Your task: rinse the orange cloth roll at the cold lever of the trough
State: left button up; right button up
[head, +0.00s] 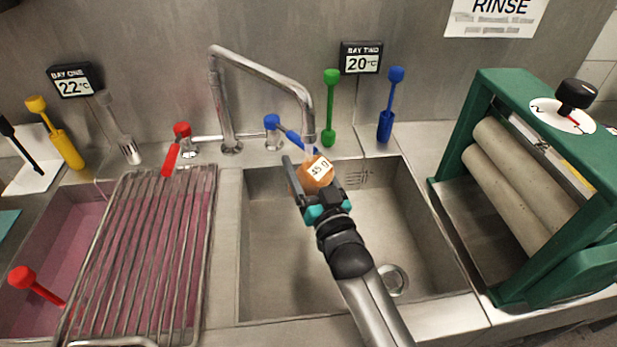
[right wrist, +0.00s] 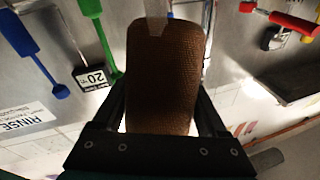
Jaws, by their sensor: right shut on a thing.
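The orange cloth roll (head: 317,174), with a white tag reading 45, is clamped in my right gripper (head: 307,180) above the right-hand basin (head: 345,240). It sits just below the mouth of the trough's steel spout (head: 262,75). A pale, clear strip between spout and roll looks like water. In the right wrist view the roll (right wrist: 165,85) stands between both fingers and looks dark brown, with the pale strip at its far end. The cold lever (head: 281,128) is blue and points toward the front right; its tip is close behind the roll. My left gripper is not seen.
A wire rack (head: 140,250) covers part of the pink-filled left basin (head: 60,240). The red lever (head: 175,150) is left of the spout. A green wringer (head: 500,110) stands right. Green (head: 330,105) and blue (head: 390,105) tools stand behind the basin.

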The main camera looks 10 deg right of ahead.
jog(key=shift+s+a, duration=0.1)
jog(key=shift+a, duration=0.05)
jog(key=shift+w+d, duration=0.3)
jog(key=shift+d, duration=0.15)
jog(key=shift+s+a, duration=0.1)
dwell(0.3)
jog(key=shift+s+a+p, duration=0.2)
jog(key=shift+a+p, duration=0.15)
jog(key=shift+d, duration=0.1)
jog(key=shift+w+d, duration=0.3)
jog(key=shift+d, duration=0.05)
jog(key=shift+s+a, duration=0.1)
jog(key=shift+s+a+p, duration=0.2)
jog(key=shift+a+p, duration=0.1)
jog(key=shift+a, duration=0.05)
